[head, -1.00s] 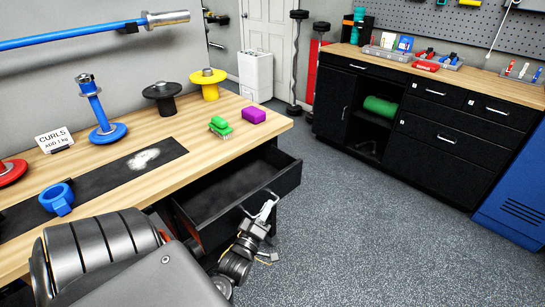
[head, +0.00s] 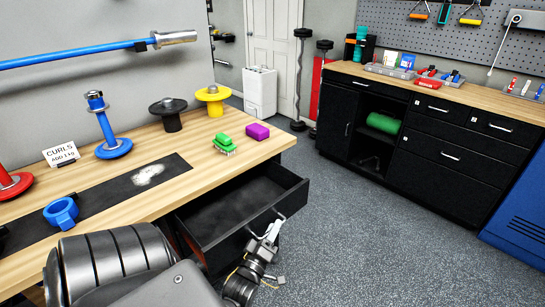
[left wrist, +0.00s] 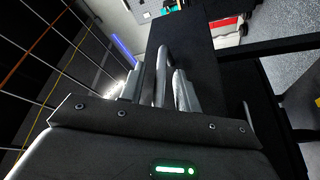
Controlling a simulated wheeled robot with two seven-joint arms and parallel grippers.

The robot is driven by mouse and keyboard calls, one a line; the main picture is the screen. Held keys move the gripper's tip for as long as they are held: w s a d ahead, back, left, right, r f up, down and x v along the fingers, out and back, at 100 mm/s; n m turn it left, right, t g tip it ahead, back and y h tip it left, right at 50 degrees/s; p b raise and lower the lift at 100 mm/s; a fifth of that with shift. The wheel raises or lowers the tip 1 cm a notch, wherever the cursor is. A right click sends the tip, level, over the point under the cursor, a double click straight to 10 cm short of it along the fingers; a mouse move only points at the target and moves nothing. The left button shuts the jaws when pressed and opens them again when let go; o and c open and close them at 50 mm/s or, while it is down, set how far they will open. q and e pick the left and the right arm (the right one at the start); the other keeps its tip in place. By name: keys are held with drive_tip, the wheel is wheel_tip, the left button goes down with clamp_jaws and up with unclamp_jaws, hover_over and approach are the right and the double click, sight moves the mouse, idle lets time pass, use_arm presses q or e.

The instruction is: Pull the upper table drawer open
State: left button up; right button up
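The upper table drawer (head: 222,212) is black, stands pulled out from under the wooden table (head: 190,147), and looks empty inside. Its pale handle (head: 279,215) is on the drawer front. My left gripper (head: 270,231) is at that handle, coming from below and in front. In the left wrist view the two fingers (left wrist: 168,88) stand close on either side of the handle bar (left wrist: 161,76) and appear shut on it. The drawer front fills the middle of that view. My right gripper is in neither view.
A black cabinet (head: 440,155) stands across the room. The grey floor between is clear.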

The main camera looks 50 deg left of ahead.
use_arm(q)
drive_tip(key=shift+s, duration=0.1)
